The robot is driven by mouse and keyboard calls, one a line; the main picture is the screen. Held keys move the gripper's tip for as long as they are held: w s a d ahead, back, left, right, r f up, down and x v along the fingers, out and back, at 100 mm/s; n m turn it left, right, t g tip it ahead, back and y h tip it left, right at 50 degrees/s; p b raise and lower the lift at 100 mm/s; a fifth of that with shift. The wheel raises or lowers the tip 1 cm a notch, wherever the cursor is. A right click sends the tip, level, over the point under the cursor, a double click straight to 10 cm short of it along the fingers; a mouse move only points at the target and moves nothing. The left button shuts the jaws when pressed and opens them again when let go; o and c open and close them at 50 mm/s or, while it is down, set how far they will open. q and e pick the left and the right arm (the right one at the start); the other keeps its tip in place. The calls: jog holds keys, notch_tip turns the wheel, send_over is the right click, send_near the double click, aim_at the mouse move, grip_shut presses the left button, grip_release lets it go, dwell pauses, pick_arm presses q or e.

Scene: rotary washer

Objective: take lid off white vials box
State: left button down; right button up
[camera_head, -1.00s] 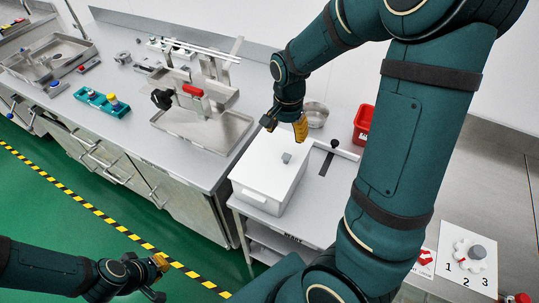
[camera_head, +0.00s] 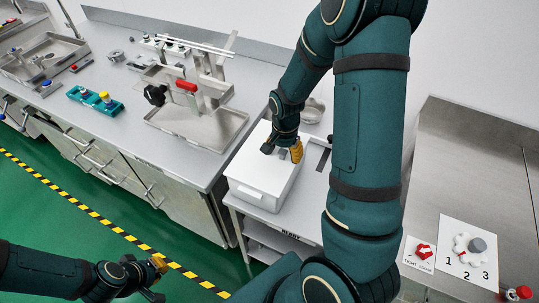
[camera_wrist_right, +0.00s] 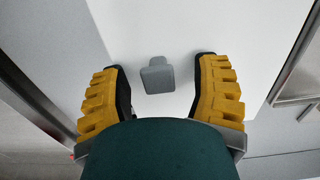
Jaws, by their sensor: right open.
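The white vials box (camera_head: 265,186) stands on a small grey side table, with its flat white lid (camera_head: 246,160) on top. The lid's grey knob (camera_wrist_right: 157,75) shows clearly in the right wrist view, between and just ahead of the yellow-padded fingers. My right gripper (camera_head: 283,151) is above the lid with its fingers spread on either side of the knob; in the wrist view its open fingers (camera_wrist_right: 160,85) are apart from the knob. My left gripper (camera_head: 157,279) hangs at the lower left, away from the box, with its fingers apart and empty.
A metal fixture with a red handle (camera_head: 187,86) stands in a tray left of the box. A round metal bowl (camera_head: 312,110) is behind my right wrist. A teal rack (camera_head: 95,101) sits further left. Numbered cards (camera_head: 466,252) lie at the lower right.

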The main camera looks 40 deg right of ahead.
grip_shut()
dwell(0.3)
